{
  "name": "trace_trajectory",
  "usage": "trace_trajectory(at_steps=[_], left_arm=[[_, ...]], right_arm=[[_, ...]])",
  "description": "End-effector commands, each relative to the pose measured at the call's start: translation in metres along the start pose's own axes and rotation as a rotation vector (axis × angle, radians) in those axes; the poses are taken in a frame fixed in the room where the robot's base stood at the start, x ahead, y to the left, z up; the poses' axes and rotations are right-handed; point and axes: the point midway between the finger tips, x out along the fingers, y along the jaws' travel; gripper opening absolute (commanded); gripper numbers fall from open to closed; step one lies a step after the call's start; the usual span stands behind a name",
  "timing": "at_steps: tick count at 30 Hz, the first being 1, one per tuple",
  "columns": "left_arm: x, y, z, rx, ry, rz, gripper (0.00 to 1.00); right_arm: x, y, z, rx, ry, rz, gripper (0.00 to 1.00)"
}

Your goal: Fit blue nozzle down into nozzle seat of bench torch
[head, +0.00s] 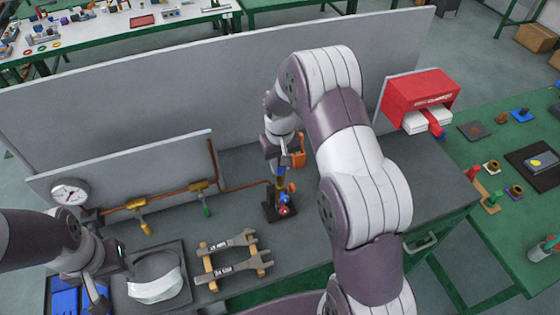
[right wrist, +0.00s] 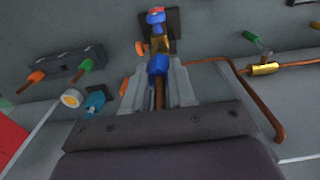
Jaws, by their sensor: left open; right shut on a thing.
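The bench torch (head: 280,208) stands on a dark base near the middle of the bench, with blue, red and brass parts. In the right wrist view its brass upper part (right wrist: 159,44) lies beyond my fingertips. My right gripper (right wrist: 158,82) is shut on the blue nozzle (right wrist: 158,65), over the torch. The nozzle lines up with the brass part; I cannot tell whether they touch. The seat itself is hidden. In the head view my right gripper (head: 281,166) is above the torch and partly covered by my arm. My left gripper (head: 98,294) is open and empty at the lower left.
A copper pipe with brass valves (head: 200,186) and a gauge (head: 70,192) runs left of the torch. Wrenches (head: 235,262) lie on a wooden rack in front. A red dispenser (head: 420,92) stands right.

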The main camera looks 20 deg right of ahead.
Motion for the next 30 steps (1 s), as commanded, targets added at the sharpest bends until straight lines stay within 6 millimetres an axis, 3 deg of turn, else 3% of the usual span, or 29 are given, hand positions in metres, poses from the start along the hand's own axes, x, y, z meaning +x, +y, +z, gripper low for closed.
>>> trace_trajectory(at_steps=[3, 4, 6, 7, 15, 19, 26, 27, 29, 30], left_arm=[[0.003, 0.000, 0.000, 0.000, 0.000, 0.000, 0.43], [0.003, 0.000, 0.000, 0.000, 0.000, 0.000, 0.43], [0.002, 0.000, 0.000, 0.000, 0.000, 0.000, 0.43], [0.002, 0.000, 0.000, 0.000, 0.000, 0.000, 0.43], [0.003, 0.000, 0.000, 0.000, 0.000, 0.000, 0.43], [0.012, 0.000, 0.001, 0.000, 0.000, 0.000, 0.43], [0.035, 0.000, 0.004, 0.000, 0.000, 0.000, 0.43], [0.024, 0.000, 0.003, 0.000, -0.001, 0.000, 0.43], [0.020, 0.000, 0.002, 0.000, 0.000, 0.000, 0.43], [0.008, 0.000, 0.001, 0.000, 0.000, 0.000, 0.43]], right_arm=[[0.004, 0.000, 0.000, 0.000, 0.000, 0.000, 0.00], [0.004, 0.000, 0.000, 0.000, 0.000, 0.000, 0.28], [0.003, 0.000, 0.000, 0.000, 0.000, 0.000, 0.51], [0.003, 0.000, 0.000, 0.000, 0.000, 0.000, 0.55], [0.002, 0.000, 0.000, 0.000, 0.001, 0.000, 0.55], [-0.011, 0.000, -0.002, 0.000, 0.006, 0.000, 0.55], [-0.072, 0.000, -0.001, 0.000, 0.008, 0.000, 0.55], [-0.090, 0.000, -0.001, 0.000, 0.005, 0.000, 0.55], [-0.103, 0.000, -0.001, 0.000, 0.003, 0.000, 0.55], [-0.116, 0.000, 0.000, 0.000, 0.001, 0.000, 0.55]])
